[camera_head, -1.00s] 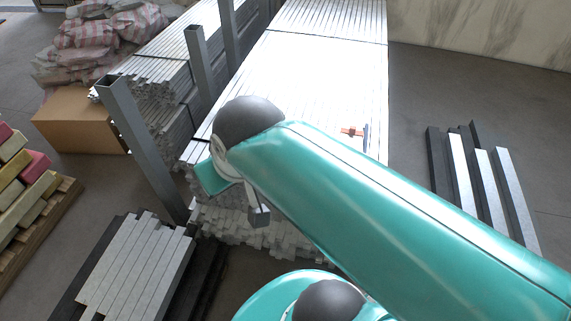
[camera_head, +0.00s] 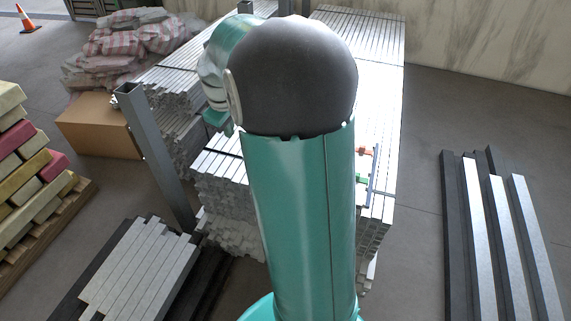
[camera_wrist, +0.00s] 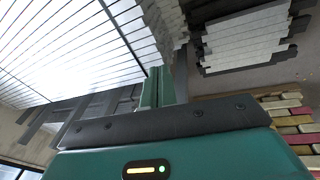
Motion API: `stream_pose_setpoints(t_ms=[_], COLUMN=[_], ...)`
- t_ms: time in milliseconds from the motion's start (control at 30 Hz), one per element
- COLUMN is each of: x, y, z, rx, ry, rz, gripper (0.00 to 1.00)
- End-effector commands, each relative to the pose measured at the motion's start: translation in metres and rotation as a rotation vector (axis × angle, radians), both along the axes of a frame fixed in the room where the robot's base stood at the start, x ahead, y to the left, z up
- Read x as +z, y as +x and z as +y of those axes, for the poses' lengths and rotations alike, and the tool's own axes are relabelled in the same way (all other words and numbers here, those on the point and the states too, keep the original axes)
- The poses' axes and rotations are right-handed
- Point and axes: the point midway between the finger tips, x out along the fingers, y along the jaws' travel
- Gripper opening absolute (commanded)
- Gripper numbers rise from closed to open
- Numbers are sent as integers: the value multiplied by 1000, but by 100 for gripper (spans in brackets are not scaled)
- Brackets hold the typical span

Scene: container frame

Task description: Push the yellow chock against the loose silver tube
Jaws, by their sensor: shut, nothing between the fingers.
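I cannot make out the yellow chock in either view. A long stack of silver tubes (camera_head: 383,60) runs away from me in the head view, and my arm covers much of its middle. The tubes also fill the upper left of the wrist view (camera_wrist: 60,50). I cannot tell which tube is the loose one. My gripper (camera_wrist: 158,85) shows in the wrist view as teal fingers close together beyond a dark bar, with nothing seen between them. It points toward the end of a tube stack.
A blue bar (camera_head: 374,175) with orange and green pieces lies at the stack's right side. A grey upright post (camera_head: 155,155) stands left. A cardboard box (camera_head: 98,124), a pallet of coloured bars (camera_head: 30,175) and low metal piles (camera_head: 140,270) (camera_head: 500,230) flank it.

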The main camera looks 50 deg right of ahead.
Motion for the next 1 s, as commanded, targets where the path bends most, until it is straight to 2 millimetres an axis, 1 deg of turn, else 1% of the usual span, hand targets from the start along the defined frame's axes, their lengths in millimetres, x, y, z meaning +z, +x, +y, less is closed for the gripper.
stream_pose_setpoints(t_ms=[33, 100, 167, 200, 233, 267, 300, 367, 400, 467, 500, 600, 700, 800, 933, 1000], x=[-20, -44, -66, -82, -94, -106, -123, -149, -167, -194, -210, -244, -265, -276, -287, -298], y=[5, 10, 12, 13, 13, 12, 10, 6, 2, -5, -10, -22, -30, -34, -33, -34], z=[-24, -53, -78, -94, -106, -118, -134, -157, -172, -191, -202, -224, -237, -242, -241, -241], rx=[3, 18, 32, 42, 49, 57, 67, 81, 91, 106, 115, 134, 147, 154, 157, 157], ry=[6, 12, 20, 26, 31, 35, 43, 55, 65, 79, 88, 106, 117, 122, 122, 124], rz=[26, 52, 73, 88, 97, 107, 119, 135, 144, 157, 164, 177, 183, 185, 186, 187], gripper=[0, 0, 0, 0, 0, 0, 0, 0, 0, 0, 0, 0, 0, 0, 0, 0])
